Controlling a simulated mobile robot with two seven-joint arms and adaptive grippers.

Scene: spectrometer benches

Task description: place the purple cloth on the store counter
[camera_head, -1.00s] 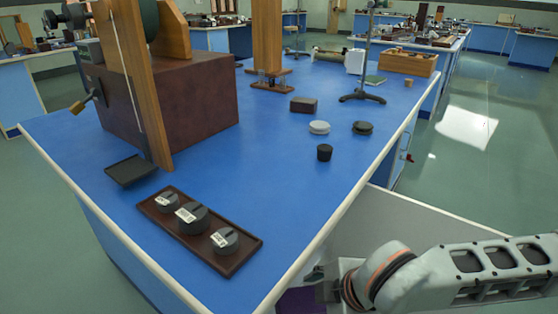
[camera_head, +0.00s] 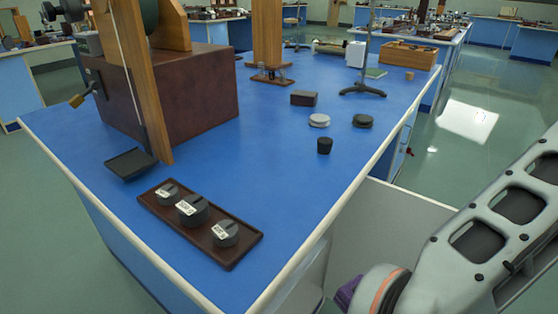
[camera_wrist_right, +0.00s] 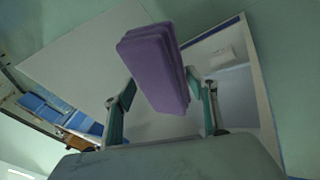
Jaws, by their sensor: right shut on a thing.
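The purple cloth (camera_wrist_right: 155,65) is a thick folded block in the right wrist view, between the two fingers of my right gripper (camera_wrist_right: 163,98). The gripper is shut on it. In the head view only a small purple corner of the cloth (camera_head: 347,291) shows beside my right wrist, low at the right; the fingers are hidden there. The cloth is beyond the near right edge of the blue bench, over or near a pale grey surface (camera_head: 375,225). I cannot tell whether this surface is the store counter. My left gripper is out of view.
The blue bench (camera_head: 270,190) carries a dark tray (camera_head: 230,262) with several labelled weights, a black stopper (camera_head: 324,145), two small discs, a brown block (camera_head: 303,98) and a large wooden apparatus (camera_head: 165,95). Its middle is clear. Green floor lies at the right.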

